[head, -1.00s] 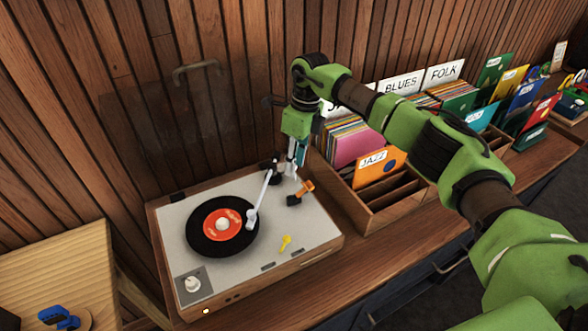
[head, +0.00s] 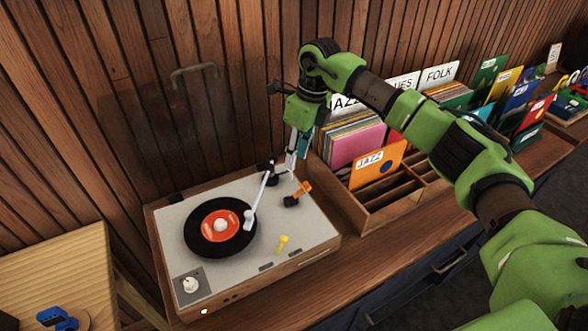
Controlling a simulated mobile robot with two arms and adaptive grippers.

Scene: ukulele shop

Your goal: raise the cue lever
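The turntable (head: 315,240) stands on the wooden counter with a black record (head: 196,237) on its platter. Its white tonearm (head: 261,198) reaches from the black pivot at the back to the record's right edge. An orange lever on a black mount (head: 298,196) sits right of the tonearm; a small yellow lever (head: 283,243) stands nearer the front. I cannot tell for sure which is the cue lever. My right gripper (head: 293,168) points down behind the orange lever, near the pivot, apparently apart from both levers. Its finger opening is unclear. My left gripper is out of view.
A wooden record crate (head: 377,216) with an orange JAZZ sleeve (head: 376,166) stands close on the right. The plank wall (head: 110,120) is close behind. A light wooden surface (head: 50,270) with a blue object (head: 58,318) is at lower left.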

